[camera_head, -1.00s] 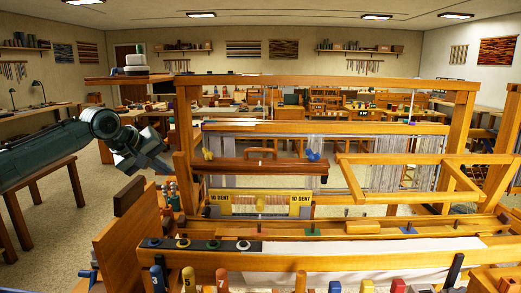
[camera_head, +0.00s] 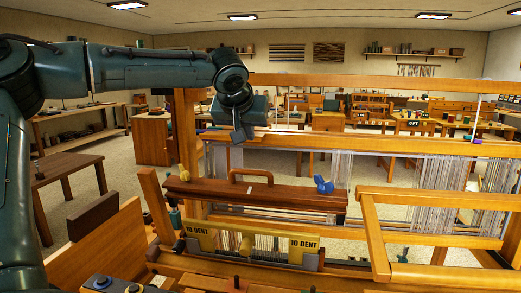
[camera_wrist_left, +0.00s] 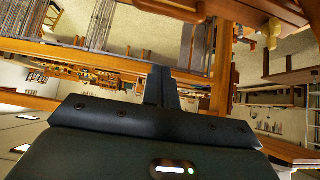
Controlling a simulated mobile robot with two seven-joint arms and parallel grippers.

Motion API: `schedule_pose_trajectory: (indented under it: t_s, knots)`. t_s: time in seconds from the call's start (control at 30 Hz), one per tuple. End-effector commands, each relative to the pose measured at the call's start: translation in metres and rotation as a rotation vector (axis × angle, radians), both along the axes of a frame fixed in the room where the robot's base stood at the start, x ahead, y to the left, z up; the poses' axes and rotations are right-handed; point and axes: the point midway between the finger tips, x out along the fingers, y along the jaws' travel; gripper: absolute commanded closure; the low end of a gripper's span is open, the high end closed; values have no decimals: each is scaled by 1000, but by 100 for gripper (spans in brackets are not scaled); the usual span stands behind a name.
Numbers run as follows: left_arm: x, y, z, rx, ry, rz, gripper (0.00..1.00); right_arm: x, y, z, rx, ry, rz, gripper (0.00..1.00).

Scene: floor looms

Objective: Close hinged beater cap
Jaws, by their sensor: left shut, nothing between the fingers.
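The beater cap (camera_head: 280,196) is a long dark red-brown bar with an arched handle (camera_head: 250,176) on top. A yellow knob (camera_head: 185,176) sits at its left end and a blue wing-shaped knob (camera_head: 323,185) near its right end. The cap stands above the reed (camera_head: 250,243), labelled 10 DENT, with a gap between them. My left gripper (camera_head: 242,133) is shut and empty, above and behind the cap's left half in the head view. Its closed fingers (camera_wrist_left: 161,86) also show in the left wrist view. My right gripper is not in view.
The loom's upper beam (camera_head: 370,83) runs across behind my left wrist, with a left post (camera_head: 187,140) near the gripper. A light wooden frame (camera_head: 440,200) juts out on the right. A wooden side panel (camera_head: 105,250) stands at the front left.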

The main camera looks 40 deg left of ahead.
Motion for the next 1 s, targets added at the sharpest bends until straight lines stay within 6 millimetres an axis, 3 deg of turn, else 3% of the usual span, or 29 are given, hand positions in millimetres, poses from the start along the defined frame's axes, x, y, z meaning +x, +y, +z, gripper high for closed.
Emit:
schedule_pose_trajectory:
  t_s: [0.57,1.0]
  knots:
    - [60,34,-68,0,4,2,100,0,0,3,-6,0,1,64]
    - [29,17,-85,-1,0,-1,100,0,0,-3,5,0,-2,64]
